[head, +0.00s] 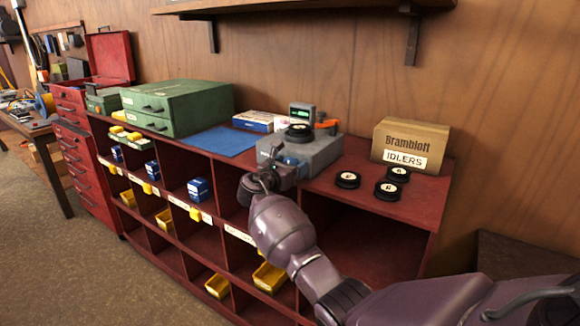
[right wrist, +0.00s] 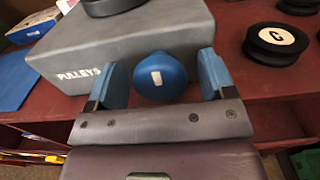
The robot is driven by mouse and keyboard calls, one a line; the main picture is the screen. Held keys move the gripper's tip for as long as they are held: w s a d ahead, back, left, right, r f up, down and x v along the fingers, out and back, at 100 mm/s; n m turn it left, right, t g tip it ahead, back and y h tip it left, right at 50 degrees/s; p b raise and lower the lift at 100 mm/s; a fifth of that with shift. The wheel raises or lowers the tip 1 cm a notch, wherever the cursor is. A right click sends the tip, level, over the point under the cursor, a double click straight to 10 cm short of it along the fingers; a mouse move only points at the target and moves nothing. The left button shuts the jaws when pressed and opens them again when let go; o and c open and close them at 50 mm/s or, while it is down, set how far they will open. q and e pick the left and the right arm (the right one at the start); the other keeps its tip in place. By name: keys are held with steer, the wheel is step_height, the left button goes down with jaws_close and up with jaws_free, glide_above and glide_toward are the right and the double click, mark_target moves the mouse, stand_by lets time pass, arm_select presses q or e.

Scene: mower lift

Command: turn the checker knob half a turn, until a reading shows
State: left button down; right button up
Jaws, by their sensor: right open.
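The checker (head: 318,153) is a grey box on the red shelf top, with a black pulley (head: 299,131) on it and a small display (head: 302,115) with green lit marks behind, too small to read. In the right wrist view its front (right wrist: 80,72) reads "PULLEYS". The round blue knob (right wrist: 160,90) sticks out of that front, its white mark roughly upright. My right gripper (right wrist: 164,78) is open, its blue fingers on either side of the knob with gaps to both. In the head view the right gripper (head: 288,162) partly hides the knob. My left gripper is out of view.
Loose black pulleys (head: 388,190) lie right of the checker, before a cardboard "IDLERS" box (head: 410,145). A blue mat (head: 217,141), a small carton (head: 256,121) and green cases (head: 175,106) stand left. An orange object (head: 326,123) is behind the checker.

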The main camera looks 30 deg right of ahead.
steer(key=shift+c, duration=0.3)
steer(key=c, duration=0.9)
steer(key=shift+o, duration=0.2)
